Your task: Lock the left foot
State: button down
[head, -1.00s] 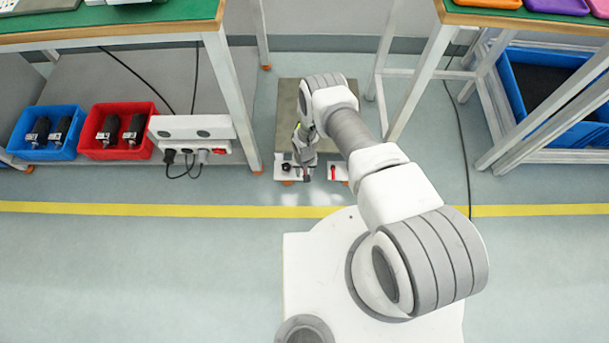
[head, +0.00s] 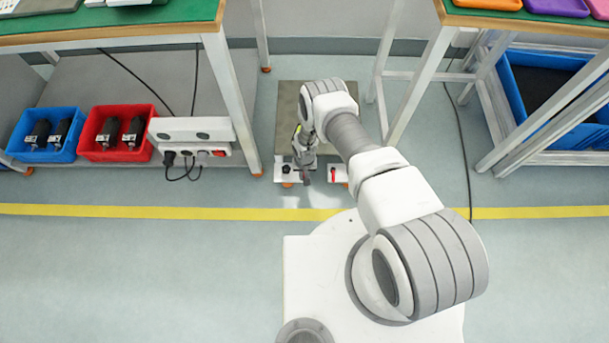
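Two white foot plates sit at the front edge of a grey-brown platform (head: 288,112) on the floor. The left foot (head: 287,174) has a small dark part on top and orange below its front. The right foot (head: 338,173) carries a small red lever (head: 333,175). My gripper (head: 307,176) points down at the right end of the left foot, between the two feet. Whether it touches the left foot or its lever I cannot tell. Its fingers are small and dark here, and their opening cannot be made out. My arm hides part of the platform.
Workbench legs stand on both sides of the platform. At left are a white socket box (head: 192,128) with cables, a red bin (head: 118,154) and a blue bin (head: 45,154). A larger blue crate (head: 530,125) is at right.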

jog(key=n, duration=0.1)
jog(key=d+n, duration=0.1)
jog(key=n, duration=0.3)
jog(key=shift+w+d, duration=0.2)
jog(key=shift+d, duration=0.2)
jog(key=shift+w+d+n, duration=0.15)
jog(key=shift+d+n, duration=0.05)
jog(key=shift+n, duration=0.6)
jog(key=shift+w+d+n, duration=0.2)
jog(key=shift+d+n, duration=0.05)
jog(key=shift+n, duration=0.55)
jog(key=shift+w+d+n, duration=0.15)
jog(key=shift+d+n, duration=0.05)
jog(key=shift+n, duration=0.6)
jog(key=c, duration=0.9)
grip_release()
notch_tip(320, 180, up, 17)
jog(key=p, duration=0.7)
jog(key=shift+r, duration=0.2)
